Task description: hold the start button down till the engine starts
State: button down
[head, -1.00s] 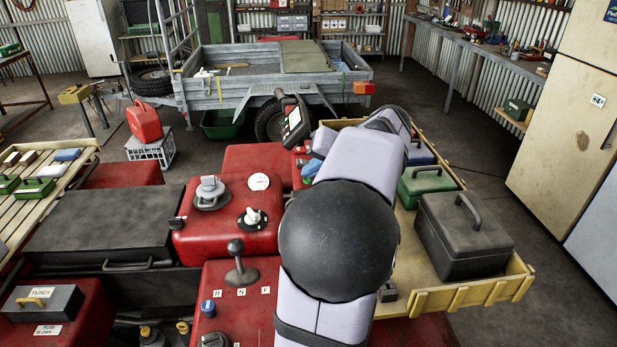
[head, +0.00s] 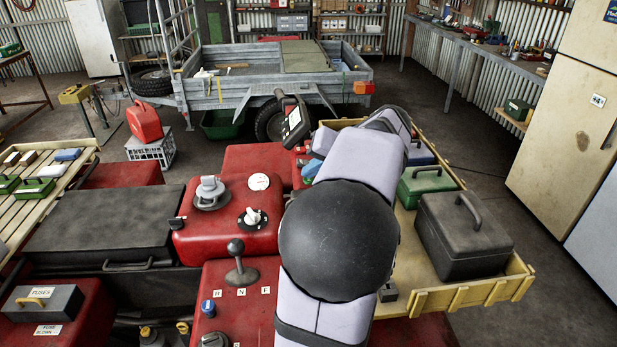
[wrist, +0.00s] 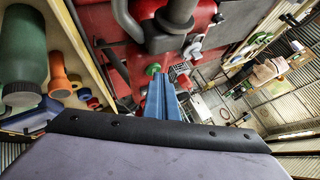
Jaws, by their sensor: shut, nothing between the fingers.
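My gripper (wrist: 160,80) is shut and empty, its blue fingers together and pointing away from the wrist. In the head view the gripper (head: 311,168) shows as a blue patch beside my arm, near the base of the handlebar. A round green knob or button (wrist: 152,70) shows close to the fingertips in the wrist view; no label is readable and I cannot tell whether the fingers touch it. No start button can be made out in the head view, where my arm covers part of the red quad (head: 255,160).
A wooden tray (head: 515,288) on the right holds a black case (head: 463,235) and a green box (head: 425,186). A grey trailer (head: 230,97) is behind.

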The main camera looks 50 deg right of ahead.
jog(key=shift+r, duration=0.15)
jog(key=shift+r+p, duration=0.6)
jog(key=shift+r, duration=0.15)
notch_tip(320, 180, up, 5)
jog(key=p, duration=0.3)
dwell(0.5)
jog(key=shift+w, duration=0.1)
